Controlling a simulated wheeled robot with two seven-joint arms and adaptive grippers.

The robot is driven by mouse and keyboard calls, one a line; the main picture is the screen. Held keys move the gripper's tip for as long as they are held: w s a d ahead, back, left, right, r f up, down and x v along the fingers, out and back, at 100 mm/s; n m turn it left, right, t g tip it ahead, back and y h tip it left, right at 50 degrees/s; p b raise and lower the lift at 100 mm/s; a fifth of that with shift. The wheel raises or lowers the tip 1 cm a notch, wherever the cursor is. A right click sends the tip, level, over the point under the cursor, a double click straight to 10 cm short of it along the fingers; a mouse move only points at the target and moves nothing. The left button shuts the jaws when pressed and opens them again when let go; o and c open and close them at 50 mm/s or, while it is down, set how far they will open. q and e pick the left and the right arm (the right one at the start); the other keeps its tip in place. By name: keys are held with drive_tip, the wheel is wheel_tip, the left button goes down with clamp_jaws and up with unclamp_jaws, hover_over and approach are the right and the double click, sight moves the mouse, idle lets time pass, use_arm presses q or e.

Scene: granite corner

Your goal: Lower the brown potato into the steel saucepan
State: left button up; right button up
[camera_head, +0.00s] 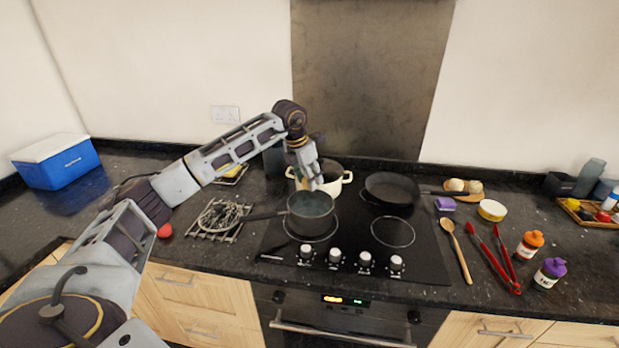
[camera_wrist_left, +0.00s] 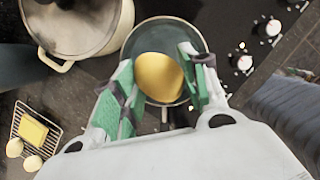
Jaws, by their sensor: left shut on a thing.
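My left gripper (camera_head: 315,184) is above the steel saucepan (camera_head: 311,213), which stands on the front left of the hob. In the left wrist view the gripper's green pads (camera_wrist_left: 158,88) are on either side of the brown potato (camera_wrist_left: 160,77), shut on it. The potato looks yellow-brown and smooth. It is over the saucepan's opening, and the pan's rim (camera_wrist_left: 176,20) shows around it. The potato covers much of the pan's inside. In the head view the potato is too small and hidden to make out clearly. My right gripper is not in view.
A cream pot (camera_head: 346,177) stands close behind the saucepan; a black frying pan (camera_head: 391,189) is to the right. The saucepan's handle points left towards a wire trivet (camera_head: 218,219). A wooden spoon (camera_head: 457,250) and red tongs (camera_head: 497,260) lie right of the hob.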

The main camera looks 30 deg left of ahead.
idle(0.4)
use_arm(q)
drive_tip(key=shift+f, duration=0.15)
drive_tip(key=shift+f+b, duration=0.35)
drive_tip(key=shift+f, duration=0.05)
drive_tip(key=shift+f+b, duration=0.35)
drive_tip(key=shift+f, duration=0.25)
drive_tip(key=shift+f+b, duration=0.3)
drive_tip(key=shift+f, duration=0.2)
drive_tip(key=shift+f+b, duration=1.15)
drive_tip(key=shift+f, duration=0.85)
